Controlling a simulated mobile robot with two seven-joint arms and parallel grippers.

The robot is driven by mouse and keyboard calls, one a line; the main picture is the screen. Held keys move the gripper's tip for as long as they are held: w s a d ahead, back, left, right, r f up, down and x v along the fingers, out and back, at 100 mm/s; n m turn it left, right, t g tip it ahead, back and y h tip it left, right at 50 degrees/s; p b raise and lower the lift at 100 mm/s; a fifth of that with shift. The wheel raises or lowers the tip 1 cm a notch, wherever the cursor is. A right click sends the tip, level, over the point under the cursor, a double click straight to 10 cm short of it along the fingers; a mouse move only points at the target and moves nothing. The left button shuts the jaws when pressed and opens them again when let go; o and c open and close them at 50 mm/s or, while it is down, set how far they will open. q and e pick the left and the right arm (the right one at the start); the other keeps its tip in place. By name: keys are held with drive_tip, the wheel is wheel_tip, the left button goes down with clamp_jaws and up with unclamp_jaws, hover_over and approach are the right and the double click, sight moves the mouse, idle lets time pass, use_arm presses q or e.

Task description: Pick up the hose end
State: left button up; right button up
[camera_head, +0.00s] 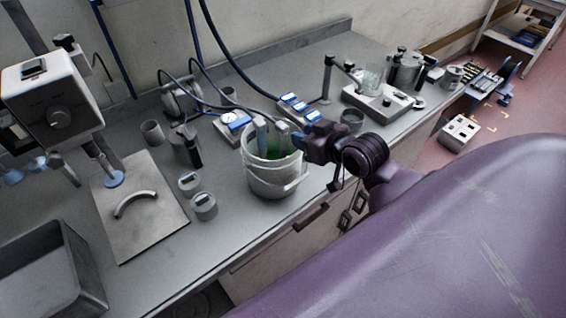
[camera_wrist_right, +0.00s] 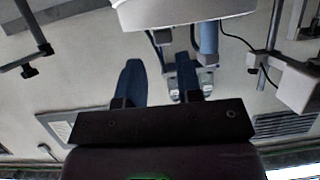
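My right gripper (camera_head: 303,138) reaches in from the right over the right rim of a white bucket (camera_head: 273,184) with green content and two grey-blue upright pieces (camera_head: 263,138) in it. In the right wrist view my gripper (camera_wrist_right: 158,85) has two blue fingers standing apart, with nothing visible between them. A dark blue hose (camera_head: 222,52) curves down from the top to the bench behind the bucket. A blue tube (camera_wrist_right: 208,38) shows ahead of the fingers in the right wrist view. I cannot tell which piece is the hose end. My left gripper is out of view.
The grey bench (camera_head: 226,228) carries a white machine (camera_head: 52,108), a plate with a curved handle (camera_head: 137,203), a grey tray (camera_head: 45,275) and two small lidded pots (camera_head: 203,206). Bench instruments (camera_head: 383,101) crowd the back right.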

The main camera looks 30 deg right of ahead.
sight(286, 131)
drive_tip(key=shift+p+x, duration=0.4)
drive_tip(key=shift+x, duration=3.15)
drive_tip(key=shift+a, duration=0.15)
clamp_jaws()
